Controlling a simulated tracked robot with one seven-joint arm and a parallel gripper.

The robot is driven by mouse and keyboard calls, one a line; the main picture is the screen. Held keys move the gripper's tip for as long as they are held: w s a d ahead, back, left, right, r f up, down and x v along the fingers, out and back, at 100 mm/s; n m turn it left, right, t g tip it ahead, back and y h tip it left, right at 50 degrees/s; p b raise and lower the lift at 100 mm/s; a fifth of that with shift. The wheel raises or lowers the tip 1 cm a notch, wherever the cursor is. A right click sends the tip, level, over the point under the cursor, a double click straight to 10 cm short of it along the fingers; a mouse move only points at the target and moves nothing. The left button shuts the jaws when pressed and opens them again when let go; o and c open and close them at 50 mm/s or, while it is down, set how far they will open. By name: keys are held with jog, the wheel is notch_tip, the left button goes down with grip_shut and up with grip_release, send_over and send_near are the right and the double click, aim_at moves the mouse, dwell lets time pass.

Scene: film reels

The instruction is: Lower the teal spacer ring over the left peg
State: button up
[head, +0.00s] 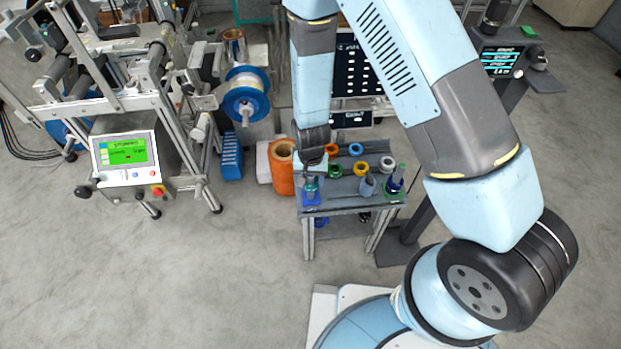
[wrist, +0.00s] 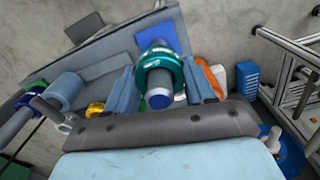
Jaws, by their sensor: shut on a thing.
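The teal spacer ring (wrist: 160,68) sits between the two fingers of my gripper (wrist: 163,82) in the wrist view, and my gripper is shut on it. The left peg (wrist: 158,97), grey with a blue end, shows through the ring's opening, so the ring appears to be around it. A blue square base (wrist: 157,37) lies beyond the ring. In the head view my gripper (head: 312,170) is over the left end of the small table, with teal (head: 312,184) just below it and the blue base (head: 310,199) underneath. How far the ring is down the peg is hard to tell.
The grey table (head: 345,203) also holds a grey cylinder (head: 367,186), a right peg (head: 395,181) with a green top, and several coloured rings, including a yellow one (head: 361,167). An orange roll (head: 281,172) and blue crate (head: 231,157) stand left of the table.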

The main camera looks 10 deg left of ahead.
jog(key=o, duration=1.2)
notch_tip(320, 180, up, 14)
jog(key=shift+f, duration=0.1)
dwell(0.7)
jog(key=w+d+r+t+y, duration=0.1)
jog(key=w+d+r, duration=0.1)
jog(key=d+r, duration=0.75)
jog(key=w+d+r+t+y, duration=0.1)
jog(key=d+r, duration=0.4)
jog(key=r, duration=0.9)
jog(key=s+d+r+t, duration=0.1)
jog(key=s+d+r, duration=0.3)
jog(key=d+r, duration=0.1)
jog(key=s+d+r+t+h, duration=0.1)
jog(key=s+d+r, duration=0.4)
jog(key=s+d+r+t+h, duration=0.1)
jog(key=s+d+r, duration=0.3)
jog(key=d+r, duration=0.1)
jog(key=shift+s+d+t, duration=0.3)
jog(key=shift+s+d, duration=0.1)
jog(key=shift+d, duration=0.1)
